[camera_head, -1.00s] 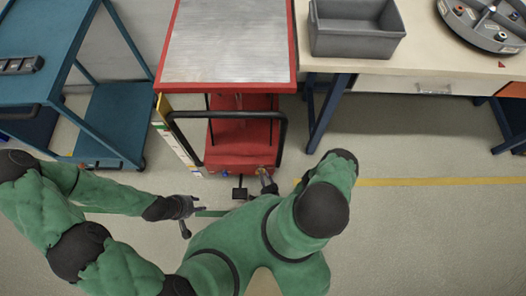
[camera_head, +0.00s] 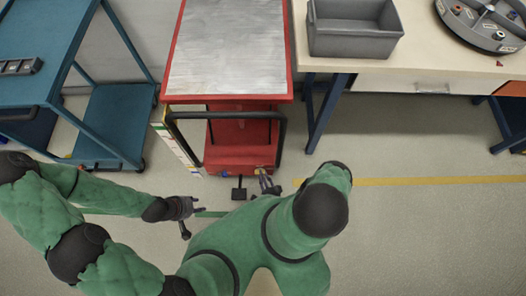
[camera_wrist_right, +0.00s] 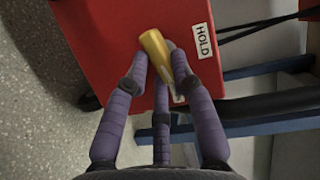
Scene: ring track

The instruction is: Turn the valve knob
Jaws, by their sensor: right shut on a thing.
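The valve knob is a yellow bar-shaped handle (camera_wrist_right: 154,46) on the red face of the lift cart's base, seen in the right wrist view. My right gripper (camera_wrist_right: 160,78) is shut on it, with purple-grey fingers on both sides and one below. In the head view my right gripper (camera_head: 268,184) is at the front edge of the red base, and the knob there is mostly hidden by it. My left gripper (camera_head: 198,206) is open and empty, above the floor to the left of the cart's front.
The red lift cart (camera_head: 172,60) has a metal top and a black handle bar (camera_head: 283,140). A HOLD label (camera_wrist_right: 202,41) sits near the knob. A blue trolley (camera_head: 110,120) stands left. A workbench (camera_head: 425,50) with a grey bin (camera_head: 355,44) stands right.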

